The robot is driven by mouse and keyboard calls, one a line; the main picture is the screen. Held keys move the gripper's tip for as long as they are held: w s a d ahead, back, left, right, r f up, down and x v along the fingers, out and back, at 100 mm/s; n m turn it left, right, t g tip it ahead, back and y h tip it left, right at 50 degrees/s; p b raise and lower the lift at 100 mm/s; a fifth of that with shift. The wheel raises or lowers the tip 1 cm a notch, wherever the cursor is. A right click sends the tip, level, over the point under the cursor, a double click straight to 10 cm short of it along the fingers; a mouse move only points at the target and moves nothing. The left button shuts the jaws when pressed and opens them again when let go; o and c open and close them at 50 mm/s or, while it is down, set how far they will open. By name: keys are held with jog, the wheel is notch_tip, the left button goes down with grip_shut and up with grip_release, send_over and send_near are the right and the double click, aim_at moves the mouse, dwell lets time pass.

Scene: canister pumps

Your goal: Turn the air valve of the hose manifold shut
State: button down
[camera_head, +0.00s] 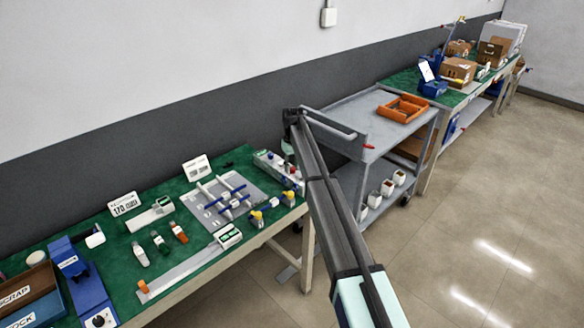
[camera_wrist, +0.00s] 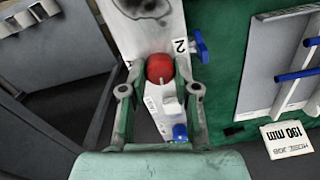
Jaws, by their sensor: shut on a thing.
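The hose manifold (camera_head: 268,160) is a long pale block at the right end of the green bench. In the wrist view the manifold (camera_wrist: 150,42) runs through the middle, with a dark round patch on its upper part and a label "2" beside it. A red knob (camera_wrist: 159,66) sits on it. My gripper (camera_wrist: 161,78) has one finger on each side of the red knob and is shut on it. A blue knob (camera_wrist: 180,132) lies nearer the palm, and a blue handle (camera_wrist: 201,46) sticks out at the right. In the head view my arm partly hides the manifold.
A grey board with blue bars (camera_head: 222,200) lies left of the manifold; a "130 mm" card (camera_wrist: 290,139) shows in the wrist view. Small yellow-topped parts (camera_head: 257,217) stand near the bench's front edge. A grey cart (camera_head: 350,112) stands right of the bench.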

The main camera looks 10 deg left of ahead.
jog(key=shift+f+n, duration=0.1)
jog(key=shift+n, duration=0.3)
jog(key=c, duration=0.8)
grip_release()
jog(key=shift+c, duration=0.2)
notch_tip(320, 180, up, 12)
jog(key=shift+d, duration=0.1)
